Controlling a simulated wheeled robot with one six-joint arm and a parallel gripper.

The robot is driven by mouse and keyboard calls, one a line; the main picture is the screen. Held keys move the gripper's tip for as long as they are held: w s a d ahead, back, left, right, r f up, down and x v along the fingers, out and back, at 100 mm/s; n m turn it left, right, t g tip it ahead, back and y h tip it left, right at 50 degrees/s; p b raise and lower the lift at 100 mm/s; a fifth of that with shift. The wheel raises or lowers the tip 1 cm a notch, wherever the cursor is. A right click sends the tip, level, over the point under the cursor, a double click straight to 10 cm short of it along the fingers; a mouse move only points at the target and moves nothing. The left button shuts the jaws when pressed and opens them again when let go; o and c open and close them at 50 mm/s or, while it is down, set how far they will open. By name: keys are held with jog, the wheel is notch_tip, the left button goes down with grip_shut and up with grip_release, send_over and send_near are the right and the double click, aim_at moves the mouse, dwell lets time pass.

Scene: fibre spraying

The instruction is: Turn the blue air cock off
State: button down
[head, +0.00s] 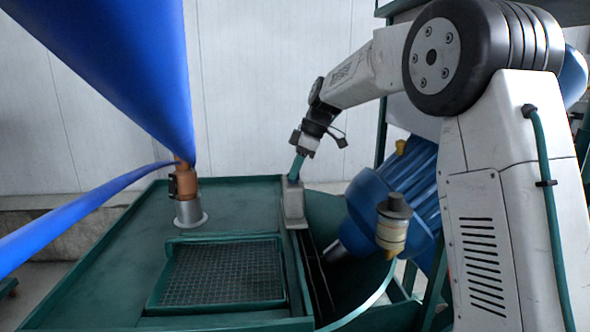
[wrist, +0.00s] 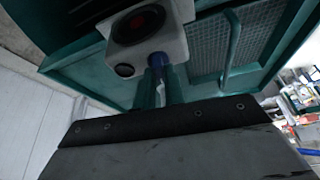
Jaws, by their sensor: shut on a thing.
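My gripper (head: 296,168) points down at the top of a small pale grey box on the green table's right edge in the head view. In the wrist view its two green fingers (wrist: 159,76) are shut on the blue air cock (wrist: 157,58), whose blue part shows between the fingertips.
A green table (head: 120,262) carries a mesh tray (head: 222,272) left of the box. An orange and grey fitting (head: 187,196) with large blue hoses (head: 120,60) stands at the left. A blue motor (head: 395,195) and a small canister (head: 392,225) lie close on the right.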

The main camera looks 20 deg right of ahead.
jog(key=shift+n, duration=0.6)
jog(key=shift+n+g, duration=0.3)
jog(key=c, duration=1.5)
grip_release()
jog(key=shift+r, duration=0.1)
jog(key=v, duration=0.7)
jog(key=shift+d+r, duration=0.25)
